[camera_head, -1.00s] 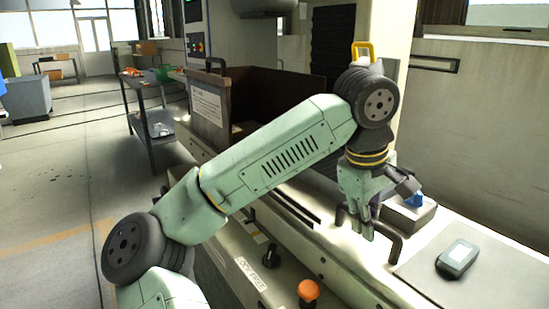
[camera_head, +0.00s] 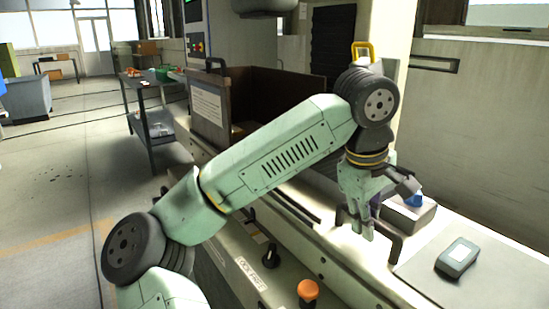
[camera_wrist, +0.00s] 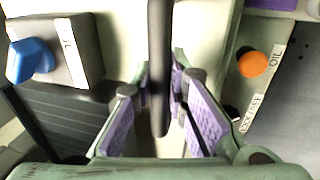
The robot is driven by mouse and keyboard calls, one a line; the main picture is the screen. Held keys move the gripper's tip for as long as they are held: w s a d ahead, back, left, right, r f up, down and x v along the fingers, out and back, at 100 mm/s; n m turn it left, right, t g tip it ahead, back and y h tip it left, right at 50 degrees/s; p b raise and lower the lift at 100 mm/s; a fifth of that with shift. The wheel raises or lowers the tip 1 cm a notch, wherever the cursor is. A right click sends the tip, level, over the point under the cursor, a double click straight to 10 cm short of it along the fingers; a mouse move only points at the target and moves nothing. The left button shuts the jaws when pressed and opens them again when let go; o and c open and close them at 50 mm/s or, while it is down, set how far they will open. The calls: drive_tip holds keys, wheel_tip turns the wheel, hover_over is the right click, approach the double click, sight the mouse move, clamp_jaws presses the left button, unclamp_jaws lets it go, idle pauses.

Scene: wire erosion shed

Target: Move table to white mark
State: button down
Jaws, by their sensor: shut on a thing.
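My gripper (camera_head: 363,234) reaches down over the front part of the machine, its fingers shut on a dark upright-looking bar handle (camera_head: 391,246). In the wrist view the handle (camera_wrist: 160,65) runs between the two purple-padded fingers (camera_wrist: 165,125). The pale machine table (camera_head: 335,245) lies beneath and around the gripper. My arm and fingers hide part of it. I cannot make out a white mark in either view.
A black knob (camera_head: 270,255) by a lock/free label and an orange button (camera_head: 308,290) sit on the machine's front. A blue switch (camera_head: 414,200) on a grey box stands right of my gripper. A handheld device (camera_head: 457,257) lies at right. A trolley (camera_head: 150,118) stands back left.

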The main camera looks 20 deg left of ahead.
drive_tip(key=shift+w+a, duration=0.1)
drive_tip(key=shift+w, duration=0.05)
drive_tip(key=shift+w+a+p, duration=0.15)
drive_tip(key=shift+w+a, duration=0.3)
drive_tip(key=shift+a, duration=0.2)
drive_tip(key=shift+w+a+p, duration=0.15)
drive_tip(key=shift+w+a, duration=0.25)
drive_tip(key=shift+a, duration=0.2)
drive_tip(key=shift+w+a, duration=0.15)
drive_tip(key=shift+a, duration=0.05)
idle(0.8)
drive_tip(key=c, duration=0.6)
unclamp_jaws()
idle(0.3)
drive_tip(key=p+v, duration=0.2)
drive_tip(key=w+p+v, duration=0.1)
drive_tip(key=p+v, duration=0.1)
drive_tip(key=v, duration=0.1)
drive_tip(key=d+p+v, duration=0.1)
drive_tip(key=p+v, duration=0.1)
drive_tip(key=v, duration=0.1)
drive_tip(key=shift+w+d+r, duration=0.1)
drive_tip(key=shift+w+r, duration=0.1)
drive_tip(key=shift+f, duration=0.1)
